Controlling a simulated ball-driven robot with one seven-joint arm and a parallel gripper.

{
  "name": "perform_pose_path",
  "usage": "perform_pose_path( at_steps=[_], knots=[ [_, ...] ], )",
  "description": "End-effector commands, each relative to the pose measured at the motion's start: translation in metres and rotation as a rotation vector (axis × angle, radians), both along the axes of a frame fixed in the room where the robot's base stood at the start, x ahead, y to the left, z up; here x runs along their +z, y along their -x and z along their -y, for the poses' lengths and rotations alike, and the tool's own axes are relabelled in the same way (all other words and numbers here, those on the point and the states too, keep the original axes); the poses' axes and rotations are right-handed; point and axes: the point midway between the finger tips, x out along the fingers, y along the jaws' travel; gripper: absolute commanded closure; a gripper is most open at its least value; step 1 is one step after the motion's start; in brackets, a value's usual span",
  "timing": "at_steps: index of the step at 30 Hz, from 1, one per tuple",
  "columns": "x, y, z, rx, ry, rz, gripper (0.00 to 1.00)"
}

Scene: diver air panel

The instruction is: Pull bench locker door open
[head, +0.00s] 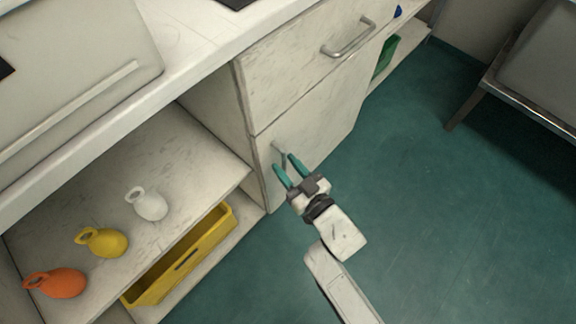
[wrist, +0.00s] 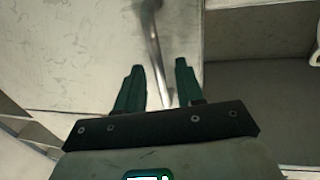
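The bench locker door (head: 325,112) is the pale lower panel under a drawer, and it looks shut. Its metal bar handle (head: 279,148) sits near the door's left edge, partly hidden by my fingers. My gripper (head: 282,163) is at the handle with its two teal fingers apart. In the wrist view the handle (wrist: 154,50) runs down into the gap between the fingertips of my gripper (wrist: 159,68). I cannot tell whether either finger touches it. The door face (wrist: 80,45) fills the left of that view.
Above the door is a drawer (head: 300,55) with its own handle (head: 348,38). To the left, an open shelf (head: 185,150) holds a white (head: 147,204), a yellow (head: 102,242) and an orange weight-like object (head: 56,283). A yellow bin (head: 180,262) sits below. Green floor (head: 420,200) is clear at right.

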Motion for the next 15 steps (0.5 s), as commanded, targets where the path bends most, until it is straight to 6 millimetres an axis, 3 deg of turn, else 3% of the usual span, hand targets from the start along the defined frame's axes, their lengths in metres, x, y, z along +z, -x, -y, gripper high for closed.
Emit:
perform_pose_path(
  at_steps=[12, 15],
  knots=[
    [0.0002, 0.0002, 0.0001, 0.0, 0.0, 0.0, 1.0],
    [0.0002, 0.0002, 0.0001, 0.0, 0.0, 0.0, 1.0]
  ],
)
